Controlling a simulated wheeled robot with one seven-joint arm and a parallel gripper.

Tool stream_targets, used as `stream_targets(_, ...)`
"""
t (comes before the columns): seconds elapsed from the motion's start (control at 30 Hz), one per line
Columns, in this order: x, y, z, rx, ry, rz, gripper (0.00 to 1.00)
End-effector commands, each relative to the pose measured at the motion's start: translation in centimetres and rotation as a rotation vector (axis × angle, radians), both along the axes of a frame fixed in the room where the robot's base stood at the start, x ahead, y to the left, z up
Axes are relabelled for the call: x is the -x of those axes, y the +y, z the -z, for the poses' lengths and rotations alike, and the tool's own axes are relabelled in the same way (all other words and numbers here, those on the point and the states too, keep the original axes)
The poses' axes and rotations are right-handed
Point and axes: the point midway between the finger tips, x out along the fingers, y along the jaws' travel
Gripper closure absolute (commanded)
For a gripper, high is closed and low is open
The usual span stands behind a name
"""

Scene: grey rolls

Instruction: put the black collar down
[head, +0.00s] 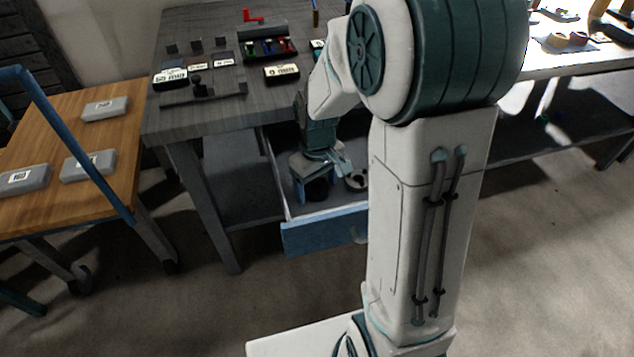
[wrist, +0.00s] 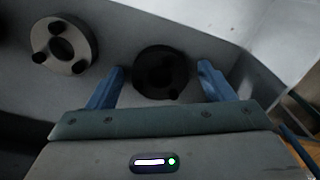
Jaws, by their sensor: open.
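The black collar (wrist: 143,72) is a dark ring that lies on the floor of the open drawer. In the wrist view it sits between the two blue fingers of my gripper (wrist: 160,68), with a visible gap on each side. In the head view my gripper (head: 318,184) points down into the drawer, and the black collar (head: 318,192) shows as a dark shape between its fingers. My gripper is open and holds nothing.
A grey collar with black knobs (wrist: 80,37) lies in the drawer beside the black one. The blue-fronted drawer (head: 320,232) is pulled out under the grey workbench (head: 200,118). A wooden cart (head: 112,137) with several grey boxes stands at left.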

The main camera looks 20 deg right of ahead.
Motion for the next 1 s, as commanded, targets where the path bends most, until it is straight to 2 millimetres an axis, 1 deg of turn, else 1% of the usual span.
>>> stream_targets(0.07, 0.0, 0.0, -0.3, 0.0, 0.0, 0.0, 0.25)
stream_targets(0.17, -0.1, 0.0, -1.3, 0.0, -0.003, 0.0, 0.25)
stream_targets(0.27, -0.1, 0.0, -3.2, 0.0, -0.005, 0.0, 0.25)
stream_targets(0.5, -0.1, 0.0, -8.5, 0.0, -0.004, 0.0, 0.25)
stream_targets(0.6, 0.0, 0.0, -10.2, 0.0, -0.003, 0.0, 0.25)
stream_targets(0.7, -0.1, 0.0, -11.4, 0.0, -0.002, 0.0, 0.25)
stream_targets(0.8, 0.0, 0.0, -12.1, 0.001, -0.001, 0.002, 0.25)
stream_targets(0.9, 0.9, -0.1, -12.7, 0.001, -0.01, 0.022, 0.25)
stream_targets(0.97, 2.0, -0.1, -13.1, 0.002, -0.021, 0.052, 0.25)
stream_targets(1.0, 3.0, -0.2, -13.3, 0.002, -0.032, 0.079, 0.25)
